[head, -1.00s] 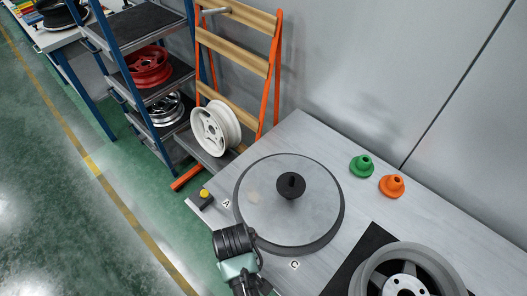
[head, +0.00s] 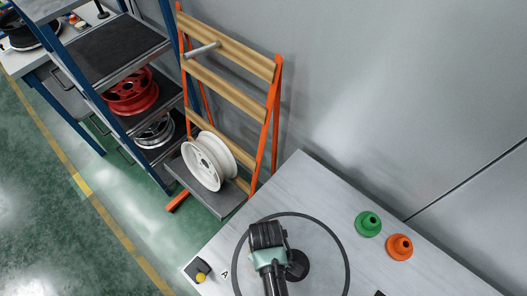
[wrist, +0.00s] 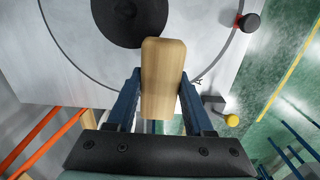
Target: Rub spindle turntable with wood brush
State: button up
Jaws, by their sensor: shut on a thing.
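The spindle turntable (head: 325,245) is a grey disc with a dark rim on the light worktable, with a black centre spindle (head: 298,266). My gripper (wrist: 160,78) is shut on the wood brush (wrist: 163,62), a pale wooden block between its dark blue fingers. In the head view my arm is over the turntable, left of and partly in front of the spindle. In the wrist view the brush end overlaps the dark round centre of the turntable (wrist: 205,30). The bristles are hidden, and I cannot tell whether they touch the disc.
A black box with a yellow button (head: 201,276) is at the left edge. Behind are an orange rack with a white wheel (head: 208,160) and a shelf with a red wheel (head: 131,92).

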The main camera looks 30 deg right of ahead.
jog(key=shift+w+d, duration=0.1)
jog(key=shift+w, duration=0.15)
jog(key=shift+s+f+b, duration=0.15)
jog(key=shift+f+b, duration=0.2)
jog(key=shift+b, duration=0.2)
jog(key=f+b, duration=0.4)
jog(key=shift+s+f, duration=0.25)
jog(key=shift+f, duration=0.05)
grip_shut()
jog(key=shift+f+b, duration=0.4)
jog(key=shift+b, duration=0.2)
